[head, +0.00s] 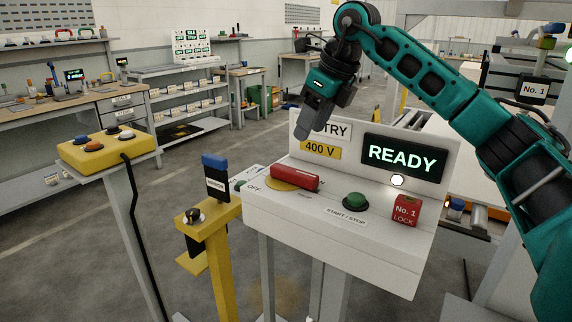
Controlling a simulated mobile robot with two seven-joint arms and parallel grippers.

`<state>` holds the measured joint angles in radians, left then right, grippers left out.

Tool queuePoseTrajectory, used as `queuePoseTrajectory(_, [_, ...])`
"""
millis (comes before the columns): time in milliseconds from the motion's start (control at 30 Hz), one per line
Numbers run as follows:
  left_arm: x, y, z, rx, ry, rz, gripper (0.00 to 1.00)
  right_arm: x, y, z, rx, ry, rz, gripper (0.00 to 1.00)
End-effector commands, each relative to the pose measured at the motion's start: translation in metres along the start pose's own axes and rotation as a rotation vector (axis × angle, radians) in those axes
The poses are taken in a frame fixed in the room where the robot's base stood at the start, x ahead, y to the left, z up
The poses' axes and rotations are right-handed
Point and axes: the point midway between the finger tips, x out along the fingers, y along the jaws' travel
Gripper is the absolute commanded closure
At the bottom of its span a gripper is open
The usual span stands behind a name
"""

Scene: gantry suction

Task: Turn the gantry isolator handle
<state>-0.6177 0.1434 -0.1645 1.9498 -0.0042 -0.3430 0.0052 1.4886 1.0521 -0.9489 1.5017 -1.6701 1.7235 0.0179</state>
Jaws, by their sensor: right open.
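The isolator handle (295,177) is a red bar on a yellow round plate (276,186), on the sloping top of the light grey console (335,238). The bar lies roughly left to right, tilted slightly. An "OFF" label (253,187) is at its left; a label behind its right end is mostly hidden. My right gripper (306,128) is open and empty, above and behind the handle, apart from it and in front of the console's back panel. My left gripper is out of view.
The console's back panel has a lit "READY" display (402,158) and a yellow "400 V" plate (320,150). A green button (354,201) and a red "No. 1 LOCK" block (405,210) sit right of the handle. A yellow post (215,215) and a yellow button box (103,148) stand left.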

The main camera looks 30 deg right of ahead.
Motion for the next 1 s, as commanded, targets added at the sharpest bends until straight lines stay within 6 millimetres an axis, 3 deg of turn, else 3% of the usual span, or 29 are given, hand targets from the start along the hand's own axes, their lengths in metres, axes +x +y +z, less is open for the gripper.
queuePoseTrajectory(200, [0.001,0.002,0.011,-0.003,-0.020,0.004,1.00,0.045,0.001,-0.002,-0.001,0.006,0.003,0.47])
queuePoseTrajectory(500, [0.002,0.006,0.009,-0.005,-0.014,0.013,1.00,0.100,0.001,-0.001,-0.001,0.003,0.003,0.47])
queuePoseTrajectory(700, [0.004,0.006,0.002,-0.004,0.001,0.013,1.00,0.116,0.001,0.000,-0.001,0.000,0.002,0.47])
queuePoseTrajectory(1000, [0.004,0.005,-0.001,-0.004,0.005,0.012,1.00,0.119,0.001,0.000,-0.001,0.000,0.002,0.47])
